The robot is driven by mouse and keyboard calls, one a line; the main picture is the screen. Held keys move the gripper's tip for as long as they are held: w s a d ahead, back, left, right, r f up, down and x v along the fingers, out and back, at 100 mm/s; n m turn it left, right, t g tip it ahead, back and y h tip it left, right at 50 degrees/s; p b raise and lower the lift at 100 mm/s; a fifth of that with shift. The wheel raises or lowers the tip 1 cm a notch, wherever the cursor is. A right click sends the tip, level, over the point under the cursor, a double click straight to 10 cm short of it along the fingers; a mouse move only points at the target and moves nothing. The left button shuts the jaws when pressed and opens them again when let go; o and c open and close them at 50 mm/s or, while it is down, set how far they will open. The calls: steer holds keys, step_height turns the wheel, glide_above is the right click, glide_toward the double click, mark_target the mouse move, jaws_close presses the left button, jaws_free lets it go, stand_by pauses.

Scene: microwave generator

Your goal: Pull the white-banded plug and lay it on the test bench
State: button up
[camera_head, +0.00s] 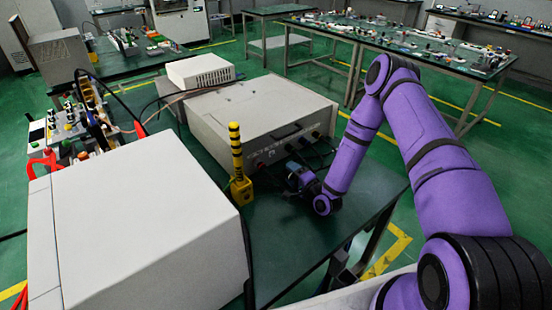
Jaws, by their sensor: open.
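My purple arm reaches in from the right, and my gripper (293,182) is low over the test bench (290,245), in front of the grey generator box (262,108). The gripper is small and dark here, and its fingers are hard to make out; it is open. Dark plugs and cables (316,136) sit at the right part of the box's front panel, just behind and above the gripper. I cannot pick out a white band on any plug. Whether the gripper touches a plug or cable is not clear. The bench top is dark green, with bare room at its front.
A yellow post with black bands (237,165) stands left of the gripper. A large white cabinet (140,225) fills the left foreground. A smaller white box (200,71) stands behind the generator. Cluttered tables (400,45) are farther back.

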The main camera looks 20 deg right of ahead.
steer(key=v, duration=0.9)
steer(key=shift+s, duration=0.1)
steer(key=shift+s+f, duration=0.1)
